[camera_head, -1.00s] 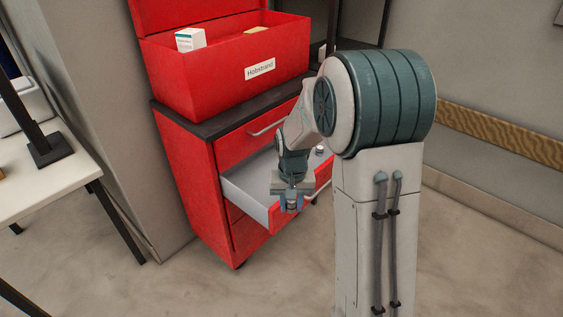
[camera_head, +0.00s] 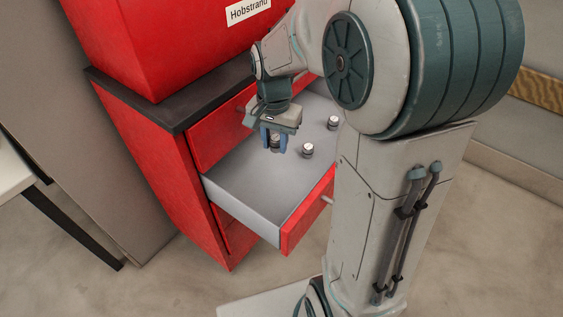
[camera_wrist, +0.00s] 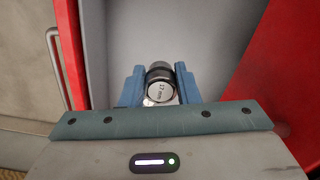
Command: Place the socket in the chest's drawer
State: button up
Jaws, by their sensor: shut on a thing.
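My gripper (camera_head: 274,139) is shut on a small metal socket (camera_head: 275,141), over the open drawer (camera_head: 235,185) of the red chest. In the wrist view the socket (camera_wrist: 160,86) sits between the two blue fingers, with a marking that looks like "17 mm" on its pale face and a dark band behind it. The drawer's grey floor (camera_wrist: 150,30) lies behind it in that view. I cannot tell whether the socket touches the drawer floor. The red chest (camera_head: 165,160) stands with this drawer pulled out.
Two other sockets stand in the drawer, one near the middle (camera_head: 308,150) and one farther back (camera_head: 333,123). A red box labelled Hobstrand (camera_head: 150,45) sits on the chest's dark top (camera_head: 175,110). A pale table (camera_head: 14,172) is at the left edge.

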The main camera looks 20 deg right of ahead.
aim_at(276, 190)
notch_tip(276, 190, down, 16)
jog(key=shift+s+r+b, duration=0.1)
jog(key=shift+r+b, duration=0.05)
jog(key=shift+b, duration=1.1)
jog(key=o, duration=1)
jog(key=shift+f, duration=0.2)
jog(key=shift+o, duration=0.2)
